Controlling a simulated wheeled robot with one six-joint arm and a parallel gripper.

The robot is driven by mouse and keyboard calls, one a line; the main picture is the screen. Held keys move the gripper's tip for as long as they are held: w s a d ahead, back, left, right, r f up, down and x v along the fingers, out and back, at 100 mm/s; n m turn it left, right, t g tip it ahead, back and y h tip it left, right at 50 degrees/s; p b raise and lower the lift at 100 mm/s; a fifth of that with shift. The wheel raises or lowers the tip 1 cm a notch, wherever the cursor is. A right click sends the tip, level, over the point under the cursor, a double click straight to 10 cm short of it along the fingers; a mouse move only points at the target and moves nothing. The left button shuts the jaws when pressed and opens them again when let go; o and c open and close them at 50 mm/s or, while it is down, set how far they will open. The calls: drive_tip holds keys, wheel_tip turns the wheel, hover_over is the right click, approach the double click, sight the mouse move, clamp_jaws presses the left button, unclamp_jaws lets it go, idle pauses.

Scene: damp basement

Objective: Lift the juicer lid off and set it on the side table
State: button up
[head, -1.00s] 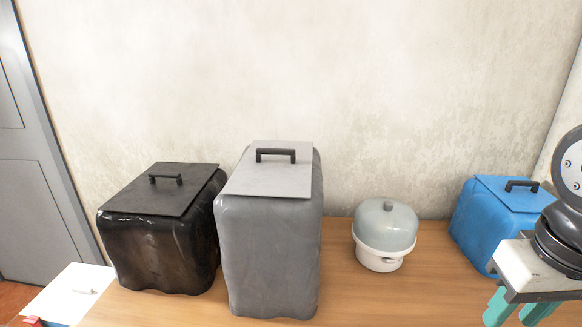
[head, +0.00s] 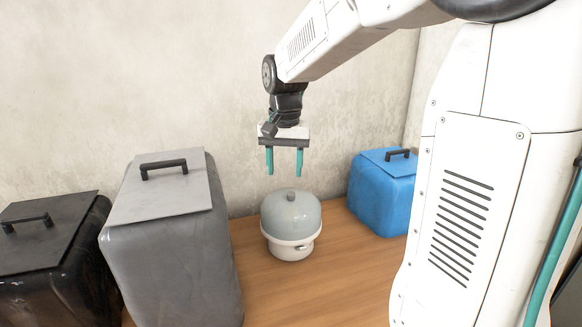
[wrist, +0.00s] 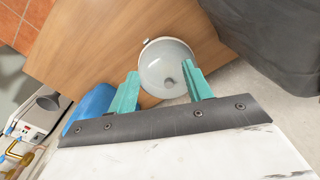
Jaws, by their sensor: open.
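The juicer (head: 290,248) is a small white pot on the wooden table, with a grey-green domed lid (head: 291,216) on it. The lid has a small grey knob (head: 291,196) on top. My gripper (head: 285,168) hangs open and empty above the lid, fingers pointing down, with a clear gap to the knob. In the wrist view, the lid (wrist: 160,65) shows between and beyond the two green fingers (wrist: 162,88). The side table cannot be made out for certain in the current views.
A tall grey bin (head: 175,255) stands left of the juicer, and a black bin (head: 50,265) further left. A blue bin (head: 383,200) stands to the right. The wooden tabletop (head: 270,295) is bare in front of the juicer. A wall is close behind.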

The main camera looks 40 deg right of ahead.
sight(291, 193)
drive_tip(key=w+d+f+m, duration=0.1)
drive_tip(key=w+d+f, duration=0.1)
drive_tip(key=w+d, duration=0.1)
drive_tip(key=w+d+f+m, duration=0.1)
drive_tip(key=w+d+f, duration=0.1)
drive_tip(key=w, duration=0.1)
drive_tip(key=w+d+f+m, duration=0.1)
drive_tip(key=w+d+f, duration=0.2)
drive_tip(key=w, duration=0.1)
drive_tip(key=shift+d+m, duration=0.3)
drive_tip(key=shift+m, duration=0.1)
drive_tip(key=shift+d+f, duration=0.15)
drive_tip(key=shift+f, duration=3.8)
clamp_jaws()
